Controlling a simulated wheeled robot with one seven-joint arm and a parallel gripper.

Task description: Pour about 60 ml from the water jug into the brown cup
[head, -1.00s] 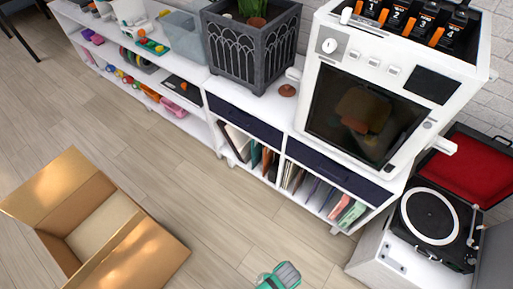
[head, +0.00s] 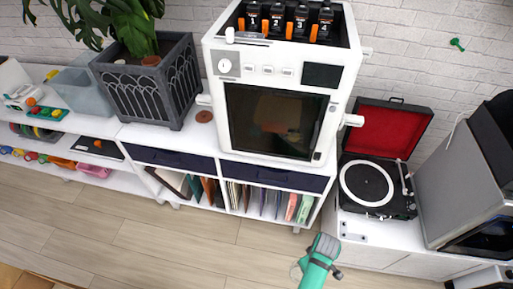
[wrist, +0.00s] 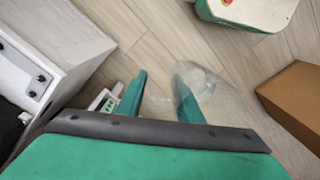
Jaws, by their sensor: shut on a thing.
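My gripper (head: 312,276) is at the bottom of the head view, above the floor and in front of the shelf. In the wrist view its green fingers (wrist: 160,98) are shut on a clear, see-through vessel (wrist: 205,88), which looks like the water jug. Its outline is faint, and I cannot tell its water level or tilt. A small round reddish-brown thing (head: 205,116) sits on the white shelf top between the planter and the white machine. I cannot tell whether it is the brown cup. No other brown cup is clear.
The white machine (head: 228,110) stands on the shelf, with a dark planter (head: 150,95) left of it. A record player (head: 372,184) and a grey box-shaped unit (head: 455,185) stand to the right. A cardboard box (wrist: 296,98) is on the floor. Floor before the shelf is clear.

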